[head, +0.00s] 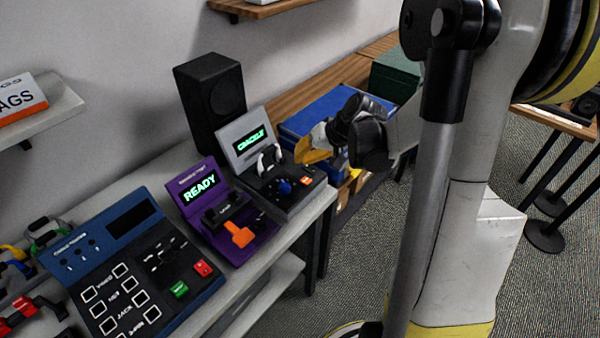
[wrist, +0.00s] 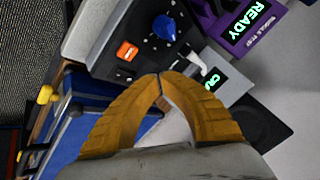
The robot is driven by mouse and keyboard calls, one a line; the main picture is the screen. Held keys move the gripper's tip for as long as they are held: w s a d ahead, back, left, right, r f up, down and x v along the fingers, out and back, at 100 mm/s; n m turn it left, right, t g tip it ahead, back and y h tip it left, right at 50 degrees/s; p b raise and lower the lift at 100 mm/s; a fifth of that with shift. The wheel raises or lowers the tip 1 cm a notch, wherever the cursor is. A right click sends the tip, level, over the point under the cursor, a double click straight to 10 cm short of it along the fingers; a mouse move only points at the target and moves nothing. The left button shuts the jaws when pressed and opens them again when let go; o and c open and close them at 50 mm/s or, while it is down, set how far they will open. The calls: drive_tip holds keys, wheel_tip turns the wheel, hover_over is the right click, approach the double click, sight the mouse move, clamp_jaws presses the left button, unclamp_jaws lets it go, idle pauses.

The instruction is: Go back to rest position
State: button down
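My gripper (head: 304,154) is near the right end of the bench, beside the grey tester (head: 243,139), whose screen reads CRACKLE. In the wrist view my gripper's yellow fingers (wrist: 160,75) meet at their tips, with nothing visible between them. The grey tester's dark panel (wrist: 125,40) lies beyond the fingertips, with a blue knob (wrist: 164,27) and an orange switch (wrist: 127,51). A white plug (head: 270,158) sits on that panel. My arm is bent across the right of the head view.
A purple tester (head: 187,192) reading READY holds an orange part (head: 239,234). A blue button console (head: 127,216) stands to its left, near coloured cables (head: 22,312). A black speaker (head: 210,92) and a blue box (head: 327,112) stand behind. Carpet (head: 362,240) is clear below.

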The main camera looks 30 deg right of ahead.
drive_tip(key=s+a+r+n+h, duration=0.1)
drive_tip(key=s+a+r+n, duration=0.1)
drive_tip(key=s+a+r, duration=0.3)
drive_tip(key=s+a+r+n+h+b, duration=0.1)
drive_tip(key=s+a+r, duration=0.3)
drive_tip(key=s+a, duration=0.5)
drive_tip(key=s+h, duration=0.1)
drive_tip(key=s, duration=0.3)
drive_tip(key=shift+s+a+r+n+t, duration=0.3)
drive_tip(key=shift+s+a+r+n, duration=0.05)
drive_tip(key=shift+s+a+n, duration=0.05)
idle(1.1)
